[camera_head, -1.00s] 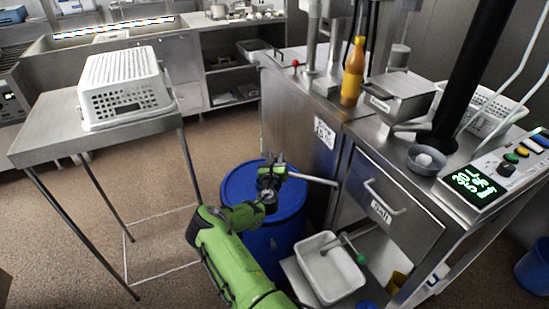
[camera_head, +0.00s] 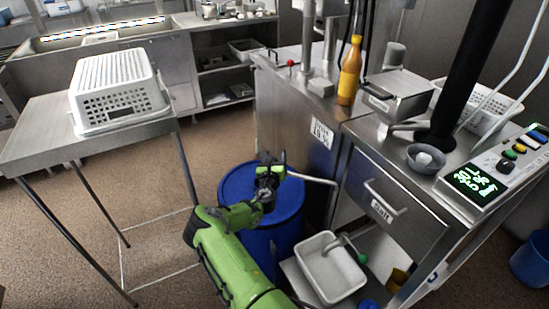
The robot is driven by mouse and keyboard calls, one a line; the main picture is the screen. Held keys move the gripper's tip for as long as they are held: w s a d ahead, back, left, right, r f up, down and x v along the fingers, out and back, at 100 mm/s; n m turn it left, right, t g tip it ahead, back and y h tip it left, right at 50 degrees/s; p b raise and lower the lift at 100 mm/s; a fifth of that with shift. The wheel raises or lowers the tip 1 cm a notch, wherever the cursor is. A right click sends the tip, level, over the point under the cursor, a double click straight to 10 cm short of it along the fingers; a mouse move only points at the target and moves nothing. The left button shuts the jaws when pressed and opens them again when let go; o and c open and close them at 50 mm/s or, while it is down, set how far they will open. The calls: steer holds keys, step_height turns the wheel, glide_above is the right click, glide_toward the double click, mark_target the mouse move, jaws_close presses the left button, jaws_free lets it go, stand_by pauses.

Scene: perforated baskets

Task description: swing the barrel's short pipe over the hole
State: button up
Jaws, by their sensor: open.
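A blue barrel (camera_head: 277,222) stands on the floor in the middle, against the left side of the steel counter. A thin grey pipe (camera_head: 318,180) shows at its right, running toward the counter; my gripper hides its near end. My gripper (camera_head: 270,165) is over the barrel's lid, at the near end of this pipe. It is open; whether a finger touches the pipe I cannot tell. My green arm covers the barrel's front left. I cannot make out the hole.
A steel cabinet (camera_head: 285,125) stands right behind the barrel. A white tub (camera_head: 330,268) with a green-knobbed lever sits on a low shelf at right. A steel table (camera_head: 40,140) with an upturned white basket (camera_head: 118,90) stands at left. The floor between is clear.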

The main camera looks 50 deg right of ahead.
steer(key=p+v, duration=0.3)
steer(key=v, duration=1.2)
steer(key=shift+s+a, duration=0.2)
steer(key=shift+a, duration=0.1)
steer(key=shift+f, duration=0.1)
